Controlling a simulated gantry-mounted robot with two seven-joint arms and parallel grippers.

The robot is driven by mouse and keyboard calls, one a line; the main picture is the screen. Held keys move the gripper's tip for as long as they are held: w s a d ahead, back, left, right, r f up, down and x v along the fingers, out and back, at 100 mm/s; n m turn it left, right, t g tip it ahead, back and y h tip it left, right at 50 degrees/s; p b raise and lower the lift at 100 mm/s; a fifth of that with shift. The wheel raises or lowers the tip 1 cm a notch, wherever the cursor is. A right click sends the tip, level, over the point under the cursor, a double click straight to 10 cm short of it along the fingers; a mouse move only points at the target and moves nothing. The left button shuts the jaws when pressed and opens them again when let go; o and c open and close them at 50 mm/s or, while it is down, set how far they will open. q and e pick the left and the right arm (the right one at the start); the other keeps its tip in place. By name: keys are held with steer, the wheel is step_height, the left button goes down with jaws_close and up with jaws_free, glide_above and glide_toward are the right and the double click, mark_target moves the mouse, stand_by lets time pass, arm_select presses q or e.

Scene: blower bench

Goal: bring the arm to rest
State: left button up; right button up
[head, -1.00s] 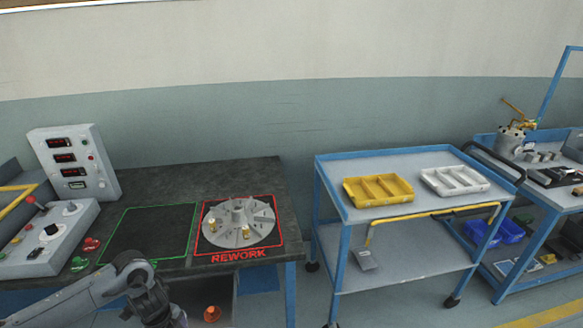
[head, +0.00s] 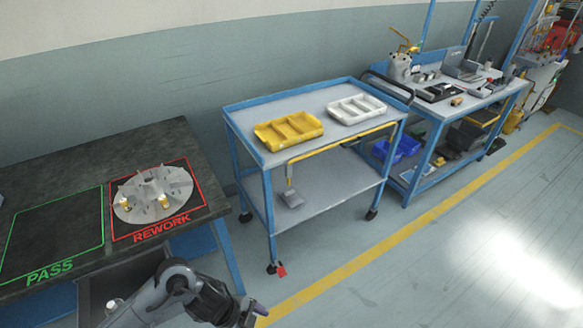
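My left arm comes in from the lower left in the head view, with its gripper (head: 250,317) low in front of the bench, over the floor. The gripper is small and cut by the bottom edge, so I cannot see whether its fingers are apart. No held object shows. My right gripper is out of view. A grey finned rotor disc (head: 153,194) with brass-coloured pieces lies on the dark bench in the red REWORK square (head: 198,206), apart from the arm.
The green PASS square (head: 50,240) is empty. A blue trolley (head: 322,149) carries a yellow tray (head: 288,130) and a white tray (head: 356,109). A second blue bench (head: 470,110) holds parts at the back right. The floor (head: 400,265) at the right is open.

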arm_select(q)
steer(key=s+a+r+n+t+y, duration=0.2)
steer(key=s+a+n+y, duration=0.2)
steer(key=s+a+n, duration=0.5)
steer(key=s+a+r+n+t+y, duration=0.15)
steer(key=s+a+n+y, duration=0.45)
steer(key=a, duration=0.6)
steer(key=d+n+h, duration=0.4)
steer(key=d+h, duration=0.1)
steer(key=d, duration=0.4)
step_height(320, 180, up, 39)
steer(key=p, duration=4)
step_height(320, 180, down, 62)
steer(key=b, duration=6.2)
steer(key=shift+s+d, duration=0.15)
steer(key=shift+s, duration=0.1)
